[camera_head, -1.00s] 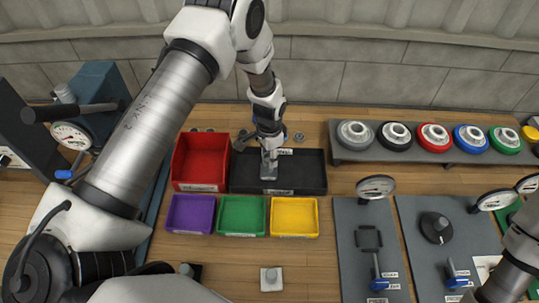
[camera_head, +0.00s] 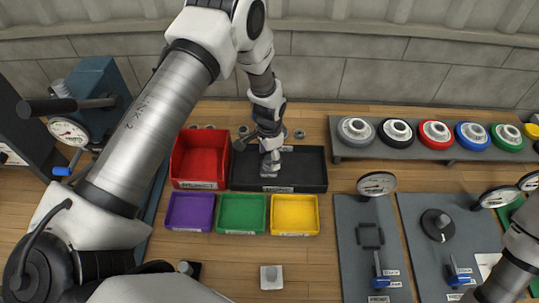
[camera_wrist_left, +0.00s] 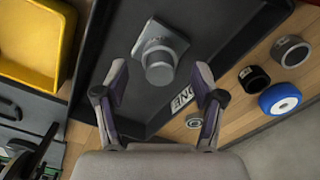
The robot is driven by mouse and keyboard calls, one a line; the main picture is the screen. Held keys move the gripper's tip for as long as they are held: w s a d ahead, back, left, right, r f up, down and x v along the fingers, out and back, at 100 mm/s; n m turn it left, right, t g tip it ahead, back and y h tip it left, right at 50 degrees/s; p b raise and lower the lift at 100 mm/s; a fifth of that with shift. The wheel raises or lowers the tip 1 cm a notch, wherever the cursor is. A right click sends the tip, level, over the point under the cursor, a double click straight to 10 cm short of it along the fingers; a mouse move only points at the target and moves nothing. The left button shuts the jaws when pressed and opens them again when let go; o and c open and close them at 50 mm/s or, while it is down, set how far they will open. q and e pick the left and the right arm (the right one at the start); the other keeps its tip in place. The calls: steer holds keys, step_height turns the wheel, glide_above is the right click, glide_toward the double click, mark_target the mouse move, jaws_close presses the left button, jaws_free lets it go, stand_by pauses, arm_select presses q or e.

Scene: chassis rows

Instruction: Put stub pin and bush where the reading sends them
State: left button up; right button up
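A grey stub pin, a short cylinder on a square plate (camera_wrist_left: 160,52), sits in the black tray (camera_head: 308,170). The tray also fills the middle of the left wrist view (camera_wrist_left: 95,100). My left gripper (camera_wrist_left: 160,82) is open; its two fingers are apart on either side, just short of the pin, with nothing between the pads. In the head view my left gripper (camera_head: 270,155) is over the tray's left half and partly hides the pin. Another grey block with a round top (camera_head: 271,277) stands on the table in front. Of my right arm only a link shows, at the right edge.
Red (camera_head: 195,151), purple (camera_head: 190,211), green (camera_head: 241,213) and yellow (camera_head: 295,214) bins adjoin the tray. Rings, including a blue one (camera_wrist_left: 280,98), lie behind it. Gauge panels (camera_head: 362,215) stand right; a rack (camera_head: 350,153) holds coloured discs.

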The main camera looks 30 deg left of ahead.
arm_select(q)
step_height(320, 180, up, 12)
stand_by(0.5)
stand_by(0.3)
